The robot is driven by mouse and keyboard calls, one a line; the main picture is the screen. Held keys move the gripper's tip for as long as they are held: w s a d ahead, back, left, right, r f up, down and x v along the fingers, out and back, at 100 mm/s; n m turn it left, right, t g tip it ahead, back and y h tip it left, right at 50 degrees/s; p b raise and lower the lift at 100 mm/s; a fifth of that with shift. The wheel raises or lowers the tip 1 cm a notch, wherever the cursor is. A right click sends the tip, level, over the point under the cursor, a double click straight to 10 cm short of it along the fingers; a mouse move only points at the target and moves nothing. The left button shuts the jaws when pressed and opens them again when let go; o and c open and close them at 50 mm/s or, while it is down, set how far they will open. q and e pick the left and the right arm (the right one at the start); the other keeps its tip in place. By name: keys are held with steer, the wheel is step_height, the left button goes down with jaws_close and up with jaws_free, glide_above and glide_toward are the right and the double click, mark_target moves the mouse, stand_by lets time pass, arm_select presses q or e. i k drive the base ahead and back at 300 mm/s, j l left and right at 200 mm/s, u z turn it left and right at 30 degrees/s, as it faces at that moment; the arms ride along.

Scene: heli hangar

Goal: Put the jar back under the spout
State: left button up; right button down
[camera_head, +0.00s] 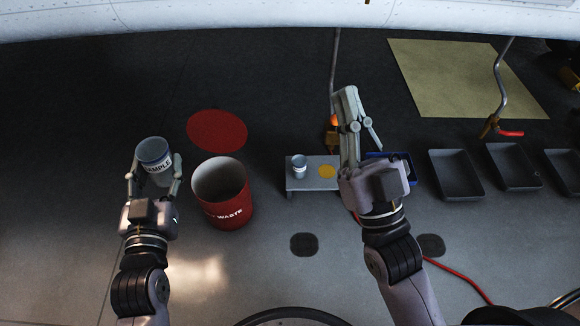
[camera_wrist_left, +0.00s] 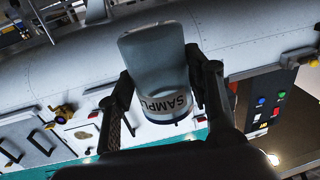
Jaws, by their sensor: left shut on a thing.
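The jar (camera_head: 153,150), pale with a dark rim and a "SAMPLE" label, is held between the fingers of my left gripper (camera_head: 154,178), left of the red bin. In the left wrist view the jar (camera_wrist_left: 155,60) sits between both fingers, label towards the palm. A thin pipe (camera_head: 335,65) comes down at the centre to an orange and brown fitting (camera_head: 333,125). Another bent pipe (camera_head: 501,85) with a red handle hangs at right. I cannot tell which is the spout. My right gripper (camera_head: 362,125) is seen edge-on beside the fitting; nothing is visible in it.
A red waste bin (camera_head: 222,208) stands right of the jar, with a red disc (camera_head: 217,131) behind it. A small grey bench (camera_head: 310,184) carries a small cup (camera_head: 299,166) and a yellow disc (camera_head: 327,172). Several dark trays (camera_head: 456,174) stand at right. A yellow mat (camera_head: 465,78) lies behind.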

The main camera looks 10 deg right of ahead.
mark_target(327, 172)
steer(key=i+l+u, duration=0.1)
steer(key=l+u, duration=0.35)
steer(key=l, duration=0.45)
steer(key=k+l+u, duration=0.1)
steer(key=l+u, duration=0.4)
steer(key=l, duration=0.35)
